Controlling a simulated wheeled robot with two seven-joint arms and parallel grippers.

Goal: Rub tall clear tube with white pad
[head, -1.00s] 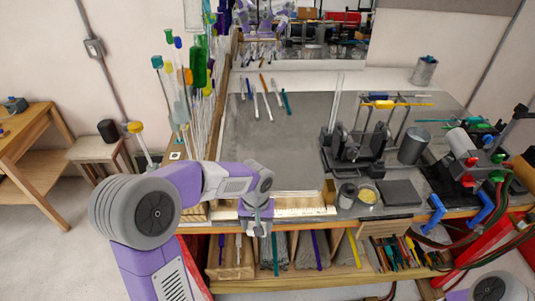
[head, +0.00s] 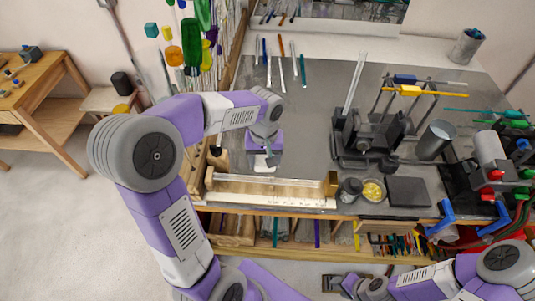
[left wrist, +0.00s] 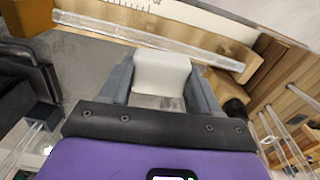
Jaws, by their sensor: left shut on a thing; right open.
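My left gripper (head: 263,165) is shut on the white pad (left wrist: 160,75), which sits between its fingers in the left wrist view. In the head view, the gripper is just behind the wooden holder with the ruler. A clear tube (left wrist: 140,42) lies lengthwise in that holder, ahead of the pad and apart from it in the left wrist view. Tall clear tubes (head: 354,80) also stand upright, slightly tilted, at the black stand in the head view. Which one the task means I cannot tell. My right gripper (head: 328,283) is open and empty, low in front of the bench.
The wooden holder (head: 331,184) runs along the bench's front edge. A black stand (head: 362,150), a grey cup (head: 437,139) and a dark square block (head: 408,191) stand to its right. Several coloured rods lie at the back. The grey bench top (head: 310,115) between is clear.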

